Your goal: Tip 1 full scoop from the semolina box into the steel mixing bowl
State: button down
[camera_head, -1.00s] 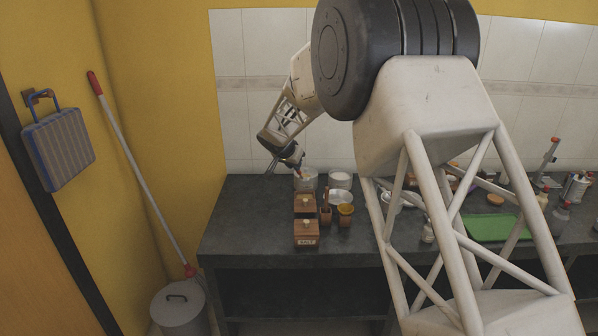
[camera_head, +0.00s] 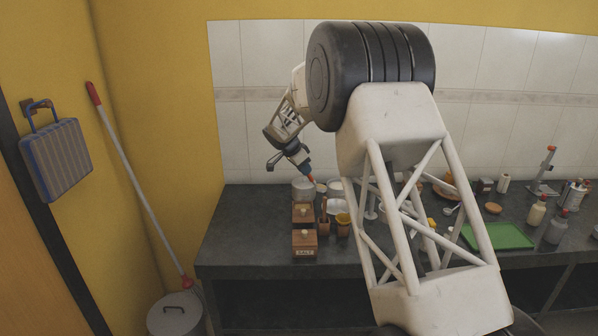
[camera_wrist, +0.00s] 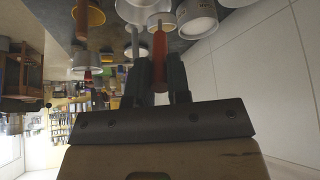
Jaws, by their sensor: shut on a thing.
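My gripper (camera_head: 307,171) is shut on a red-handled tool, whose handle (camera_wrist: 159,58) shows between the fingers in the wrist view. A pale end extends beyond the handle; whether it is a scoop and carries anything cannot be told. In the head view the gripper is above the back left of the counter, by a steel canister (camera_head: 302,190). A pale metal bowl (camera_head: 337,206), possibly the mixing bowl, stands to the right, partly hidden by my arm. I cannot tell which container is the semolina box; a labelled canister (camera_wrist: 197,20) shows in the wrist view, its label unreadable.
A green tray (camera_head: 497,236) and bottles (camera_head: 537,211) are at right. The counter's left front (camera_head: 245,245) is clear.

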aim_at(322, 191)
jog(key=d+m+g, duration=0.1)
jog(key=w+d+m+g, duration=0.1)
jog(key=m, duration=0.1)
jog(key=w+d+m, duration=0.1)
jog(key=m, duration=0.1)
jog(key=shift+w+f+g, duration=0.1)
jog(key=shift+w+g, duration=0.15)
jog(key=shift+g, duration=0.15)
jog(key=shift+f, duration=0.2)
jog(key=shift+d+f+y, duration=0.25)
jog(key=shift+f+y, duration=0.1)
jog(key=shift+f, duration=0.4)
jog(key=shift+d+f+y, duration=0.25)
jog(key=shift+f+y, duration=0.1)
jog(key=shift+f, duration=0.4)
jog(key=shift+d+r+y, duration=0.15)
jog(key=shift+d+y, duration=0.15)
jog(key=shift+d, duration=0.1)
jog(key=shift+d+r+y, duration=0.25)
jog(key=shift+d+y, duration=0.85)
jog(key=shift+d, duration=0.15)
jog(key=shift+d, duration=0.2)
dwell(0.5)
jog(key=shift+d+r+y, duration=0.2)
jog(key=shift+d+y, duration=0.5)
jog(key=shift+d, duration=0.1)
jog(key=shift+d+r+y, duration=0.15)
jog(key=shift+d+y, duration=0.55)
jog(key=shift+d, duration=0.05)
